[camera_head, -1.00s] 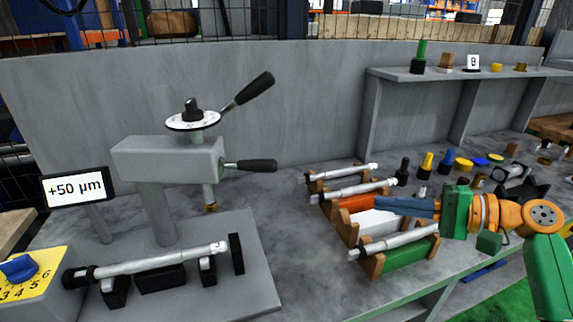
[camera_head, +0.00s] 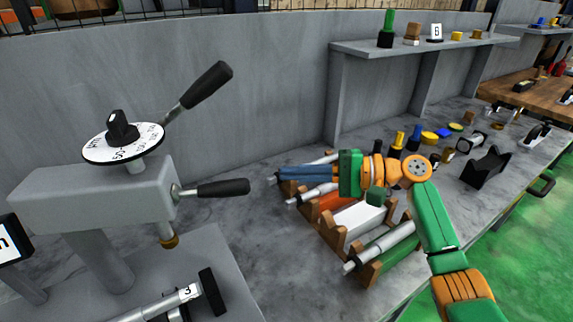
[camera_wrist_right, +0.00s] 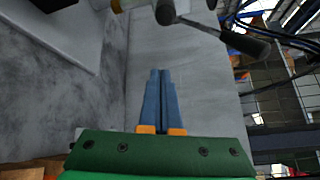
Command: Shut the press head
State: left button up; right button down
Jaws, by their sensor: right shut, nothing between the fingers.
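The press head (camera_head: 95,195) is a grey block on a column at the left in the head view. A dial with a black knob (camera_head: 122,140) tops it, with a black-handled lever (camera_head: 205,87) behind. A second black-handled lever (camera_head: 218,188) sticks out from its right side. A brass-tipped spindle (camera_head: 168,238) hangs above a shaft on supports. My right gripper (camera_head: 279,174) is shut and empty, pointing left, to the right of the side lever and apart from it. My left gripper is not visible.
Racks with metal shafts (camera_head: 380,245) and coloured blocks stand under and in front of my right arm. A shelf (camera_head: 400,47) with small items is at the back. A grey back wall (camera_head: 270,80) rises behind. Small coloured parts lie to the right.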

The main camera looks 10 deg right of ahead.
jog(key=s+a+p, duration=0.1)
jog(key=a+p, duration=0.3)
jog(key=a, duration=0.2)
jog(key=shift+s+a+r+p, duration=0.15)
jog(key=shift+a+r+p, duration=0.1)
jog(key=shift+a+p, duration=0.1)
